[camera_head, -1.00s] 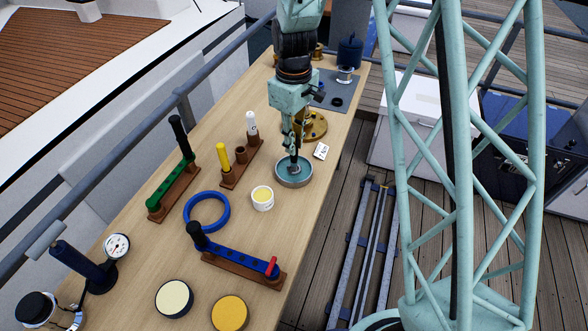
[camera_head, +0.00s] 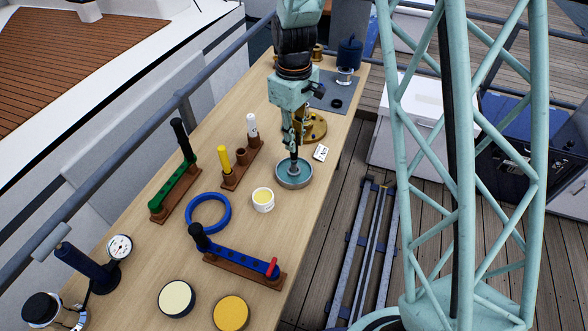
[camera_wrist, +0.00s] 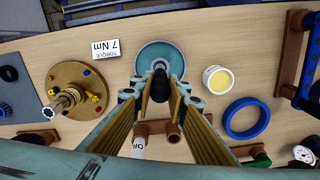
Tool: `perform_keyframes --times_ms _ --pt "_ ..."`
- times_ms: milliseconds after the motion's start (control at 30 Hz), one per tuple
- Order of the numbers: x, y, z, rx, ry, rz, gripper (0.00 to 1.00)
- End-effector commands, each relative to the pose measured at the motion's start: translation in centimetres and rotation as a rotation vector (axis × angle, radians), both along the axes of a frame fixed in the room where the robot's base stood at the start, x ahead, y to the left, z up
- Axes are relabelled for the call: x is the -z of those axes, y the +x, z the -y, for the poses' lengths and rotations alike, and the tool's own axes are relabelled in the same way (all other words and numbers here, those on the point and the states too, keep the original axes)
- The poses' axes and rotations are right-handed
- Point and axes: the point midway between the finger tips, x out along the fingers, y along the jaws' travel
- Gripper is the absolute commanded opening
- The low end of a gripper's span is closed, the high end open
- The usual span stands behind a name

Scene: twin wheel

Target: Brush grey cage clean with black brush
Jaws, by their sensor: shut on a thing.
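My gripper (camera_head: 293,148) points down over a round teal dish with a grey rim (camera_head: 307,181), low on the bench. In the wrist view my gripper (camera_wrist: 160,88) is shut on a dark, round-ended thing (camera_wrist: 160,78), which looks like the black brush. Its lower end is over or in the dish (camera_wrist: 144,62); I cannot tell whether it touches the bottom. A small pale patch shows at its tip. I cannot make out a separate grey cage; the grey-rimmed dish is the only grey round thing under the brush.
A white tub (camera_head: 262,200) with yellow contents stands left of the dish, and a torque card (camera_head: 321,152) lies behind it. A brass flange (camera_head: 313,126) is behind. A blue ring (camera_head: 208,213) and tool racks (camera_head: 242,172) stand left. The bench's right edge is close.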

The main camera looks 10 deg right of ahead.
Motion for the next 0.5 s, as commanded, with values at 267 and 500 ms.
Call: perform_keyframes --times_ms 267,500 --pt "-1.7 0.1 0.0 0.000 0.000 0.001 0.03" --pt "-2.6 0.1 0.0 0.000 0.000 0.001 0.03"
